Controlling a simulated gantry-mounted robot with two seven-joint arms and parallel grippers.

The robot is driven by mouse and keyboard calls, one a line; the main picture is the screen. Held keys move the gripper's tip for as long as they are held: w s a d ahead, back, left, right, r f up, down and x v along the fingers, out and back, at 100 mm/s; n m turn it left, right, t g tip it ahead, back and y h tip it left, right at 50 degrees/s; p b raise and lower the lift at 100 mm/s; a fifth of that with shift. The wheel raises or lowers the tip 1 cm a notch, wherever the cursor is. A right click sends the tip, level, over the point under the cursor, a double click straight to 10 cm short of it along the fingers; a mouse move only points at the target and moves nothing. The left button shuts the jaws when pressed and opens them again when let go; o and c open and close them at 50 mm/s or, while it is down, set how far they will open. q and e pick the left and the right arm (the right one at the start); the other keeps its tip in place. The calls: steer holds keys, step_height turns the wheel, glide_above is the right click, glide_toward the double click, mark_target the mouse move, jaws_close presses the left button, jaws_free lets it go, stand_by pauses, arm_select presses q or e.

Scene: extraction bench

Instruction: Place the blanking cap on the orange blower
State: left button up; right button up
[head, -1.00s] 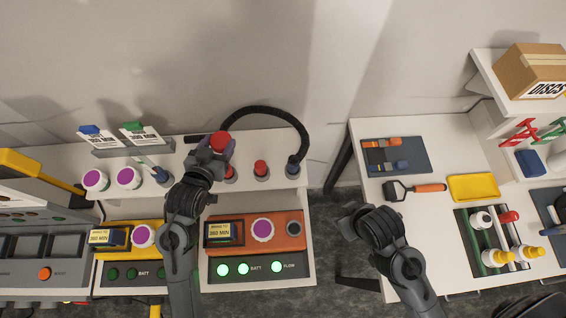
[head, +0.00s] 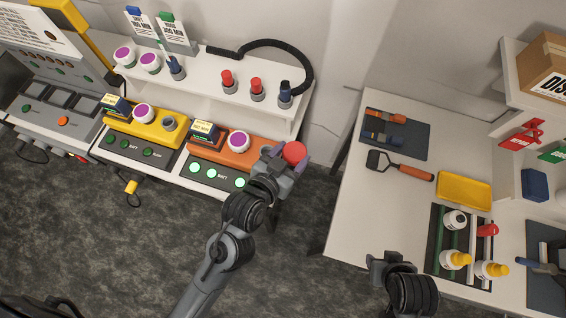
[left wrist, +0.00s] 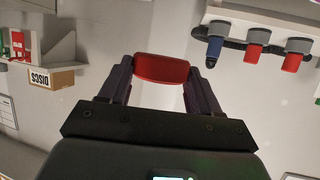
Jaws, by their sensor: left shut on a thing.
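The blanking cap (head: 294,152) is red and round. My left gripper (head: 286,160) is shut on it; in the left wrist view the cap (left wrist: 161,68) sits between the two fingertips. The orange blower (head: 237,158) stands on the lower bench level, with a purple-and-white round part and a dark display box on top. My left gripper and cap are at the right end of the blower in the head view, above it or just in front. They hide that end and its grey port. My right gripper (head: 386,266) is over the right table's front; its jaw opening is unclear.
A yellow blower (head: 150,128) with a bare grey port stands left of the orange one. Two red caps (head: 227,77) (head: 256,86) and a dark hose (head: 275,45) are on the shelf behind. The right table (head: 350,215) holds a yellow tray (head: 464,189) and bottles.

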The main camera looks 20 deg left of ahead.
arm_select(q)
steer(key=w+a+f, duration=0.1)
steer(key=a+f, duration=0.2)
steer(key=w+a+f, duration=0.2)
steer(key=a+f, duration=0.1)
steer(key=w+a+f, duration=0.2)
steer(key=a+f, duration=0.1)
steer(key=a, duration=0.1)
steer(key=shift+f, duration=0.3)
step_height(320, 180, down, 4)
steer(key=shift+r, duration=0.25)
steer(key=shift+f, duration=0.25)
arm_select(e)
steer(key=shift+w+a+f, duration=0.15)
steer(key=shift+w+a, duration=0.15)
arm_select(q)
steer(key=shift+f, duration=0.2)
steer(key=o, duration=0.8)
steer(key=shift+r, duration=0.15)
